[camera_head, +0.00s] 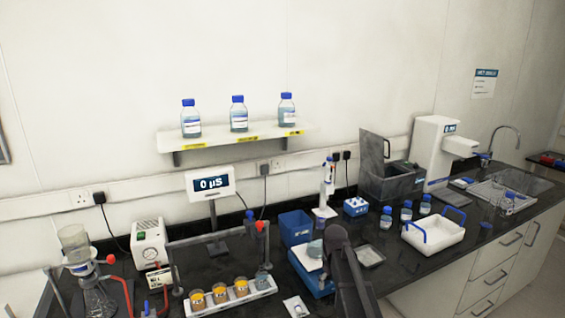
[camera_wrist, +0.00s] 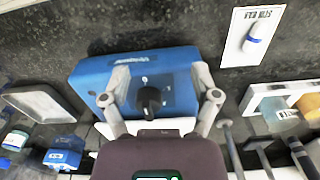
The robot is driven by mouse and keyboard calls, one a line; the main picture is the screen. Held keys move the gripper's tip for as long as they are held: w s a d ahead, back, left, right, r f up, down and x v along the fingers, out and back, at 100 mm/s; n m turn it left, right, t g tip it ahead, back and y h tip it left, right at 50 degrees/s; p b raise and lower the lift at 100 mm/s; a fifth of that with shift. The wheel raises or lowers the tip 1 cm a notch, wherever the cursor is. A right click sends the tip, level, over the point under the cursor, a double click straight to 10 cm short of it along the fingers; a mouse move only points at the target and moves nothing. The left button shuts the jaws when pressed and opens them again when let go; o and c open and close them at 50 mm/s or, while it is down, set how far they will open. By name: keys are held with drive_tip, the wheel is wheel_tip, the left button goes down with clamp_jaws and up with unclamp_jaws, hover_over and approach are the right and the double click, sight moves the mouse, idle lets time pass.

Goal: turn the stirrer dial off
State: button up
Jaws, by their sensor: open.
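The blue stirrer (camera_wrist: 92,77) lies below my gripper in the wrist view. Its round black dial (camera_wrist: 150,100) is on the face towards me, with small white marks near it. I cannot read which mark the dial points to. My gripper (camera_wrist: 160,73) is open, with one grey finger on each side of the dial and a visible gap to both. The head view shows the stirrer (camera_head: 309,284) on the bench with a beaker (camera_head: 315,249) on its pale top. My dark arm stands in front of its right side there, and the dial is hidden.
A rack of amber-filled beakers (camera_head: 230,300) stands left of the stirrer. A blue bin (camera_head: 296,228) is behind it. A grey dish (camera_head: 369,254) and a white tray with blue handles (camera_head: 433,237) are to the right.

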drive_tip(key=s+m, duration=0.4)
drive_tip(key=s, duration=1.6)
drive_tip(key=shift+d, duration=0.15)
